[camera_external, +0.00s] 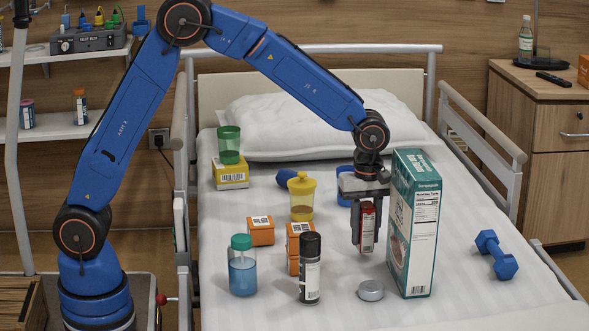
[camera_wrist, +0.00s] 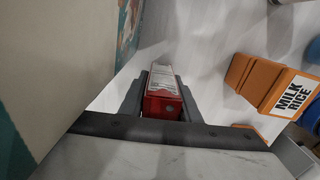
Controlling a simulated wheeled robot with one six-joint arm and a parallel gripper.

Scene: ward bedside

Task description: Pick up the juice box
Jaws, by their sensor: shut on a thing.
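The juice box (camera_external: 367,228) is a small red carton with a pale label panel. My gripper (camera_external: 364,232) points down over the bed and is shut on it, with one finger on each side. In the wrist view the red juice box (camera_wrist: 163,96) stands between the two fingers of my gripper (camera_wrist: 163,92). Its lower end is close to the white sheet; I cannot tell whether it touches. A tall teal and white box (camera_external: 413,222) stands just right of my gripper.
A grey round tin (camera_external: 370,291), a black-capped bottle (camera_external: 310,268), orange boxes (camera_external: 261,231), a yellow-lidded jar (camera_external: 302,197) and a teal-lidded jar (camera_external: 242,266) stand nearby. A blue dumbbell (camera_external: 496,254) lies at right. Bed rails (camera_external: 480,125) flank the bed.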

